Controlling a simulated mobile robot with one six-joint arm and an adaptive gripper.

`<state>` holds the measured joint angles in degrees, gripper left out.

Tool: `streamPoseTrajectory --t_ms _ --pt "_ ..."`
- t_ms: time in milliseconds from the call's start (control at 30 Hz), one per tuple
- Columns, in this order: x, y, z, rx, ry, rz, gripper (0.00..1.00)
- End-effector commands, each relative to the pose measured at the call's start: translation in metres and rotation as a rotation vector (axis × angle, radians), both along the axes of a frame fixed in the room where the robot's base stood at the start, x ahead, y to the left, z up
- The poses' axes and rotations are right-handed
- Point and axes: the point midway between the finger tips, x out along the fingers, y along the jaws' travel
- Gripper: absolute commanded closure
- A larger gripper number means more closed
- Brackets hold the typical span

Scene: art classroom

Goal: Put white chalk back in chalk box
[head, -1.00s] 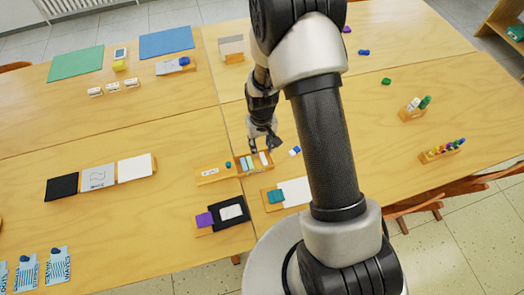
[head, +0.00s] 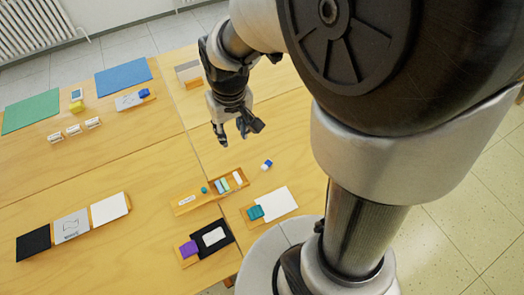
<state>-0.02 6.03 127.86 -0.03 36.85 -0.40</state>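The wooden chalk box (head: 243,184) lies on the table below my gripper, with coloured chalk sticks side by side in it. The white chalk (head: 238,177) lies in its right part, beside the light blue and greenish sticks. My gripper (head: 233,141) hangs above and behind the box, clear of it. Its fingers are spread and nothing shows between them.
A wooden piece with a white label (head: 185,202) adjoins the box at left, near a small teal piece (head: 204,190). A blue-and-white block (head: 266,165) lies to the right. In front are a white sheet with a teal block (head: 256,212) and a black board (head: 212,237).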

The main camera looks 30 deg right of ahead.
Motion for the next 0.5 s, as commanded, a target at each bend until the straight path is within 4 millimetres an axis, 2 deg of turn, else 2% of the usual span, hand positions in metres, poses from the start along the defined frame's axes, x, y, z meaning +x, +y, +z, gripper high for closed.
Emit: streamPoseTrajectory --t_ms 33,200,333,500 --pt "-0.011 0.000 0.019 0.000 -0.028 -0.001 0.66" --pt "-0.052 -0.001 0.065 0.000 -0.093 -0.004 0.66" --pt "-0.087 -0.001 0.090 0.000 -0.143 -0.006 0.66" --pt "-0.130 -0.001 0.109 0.001 -0.202 -0.008 0.66"
